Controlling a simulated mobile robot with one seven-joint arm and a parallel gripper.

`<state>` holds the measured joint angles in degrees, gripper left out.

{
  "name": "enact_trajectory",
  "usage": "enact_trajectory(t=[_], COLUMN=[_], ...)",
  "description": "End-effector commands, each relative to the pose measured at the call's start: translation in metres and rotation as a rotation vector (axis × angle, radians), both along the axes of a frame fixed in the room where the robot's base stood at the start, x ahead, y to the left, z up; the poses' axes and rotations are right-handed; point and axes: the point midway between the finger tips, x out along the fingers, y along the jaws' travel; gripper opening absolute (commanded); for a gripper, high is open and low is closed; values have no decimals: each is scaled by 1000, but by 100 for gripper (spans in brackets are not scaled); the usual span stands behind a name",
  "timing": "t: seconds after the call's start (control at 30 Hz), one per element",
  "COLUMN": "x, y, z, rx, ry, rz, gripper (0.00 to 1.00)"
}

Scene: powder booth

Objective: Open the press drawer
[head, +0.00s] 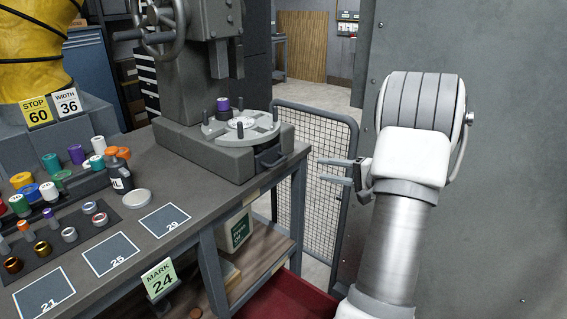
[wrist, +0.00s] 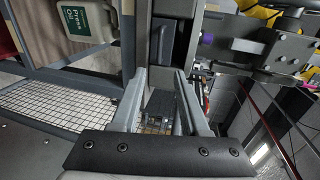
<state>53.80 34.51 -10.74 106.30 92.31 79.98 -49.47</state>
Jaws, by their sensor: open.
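The press (head: 205,70) stands on the workbench. At the right front of its grey base is a small drawer with a dark handle (head: 270,158); the drawer looks closed. My gripper (head: 321,171) is open and empty, to the right of the handle and apart from it, with its fingers pointing left toward the press. In the wrist view the open fingers (wrist: 160,74) point toward the dark drawer handle (wrist: 163,43) on the press base, which appears just beyond the fingertips. I cannot tell the exact gap.
The workbench (head: 165,180) holds several coloured plugs, small metal parts and numbered plates at left. A mesh gate (head: 312,140) stands behind my gripper. A container (head: 236,230) sits on the shelf below, above a red bin (head: 285,298). A grey wall panel (head: 510,150) is at right.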

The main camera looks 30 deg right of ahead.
Motion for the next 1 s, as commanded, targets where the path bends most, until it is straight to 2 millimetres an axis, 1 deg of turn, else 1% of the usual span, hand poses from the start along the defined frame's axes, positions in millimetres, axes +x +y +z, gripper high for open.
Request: enact_trajectory(t=[0.03,0.4,0.6,0.8,1.0], x=[9,84,120,139,144], y=[5,32,44,50,51], z=[-3,-21,-28,-32,-33], rx=[1,1,1,0,1], ry=[-1,1,0,1,0], rz=[5,7,6,4,3], gripper=[45,45,45,45,45])
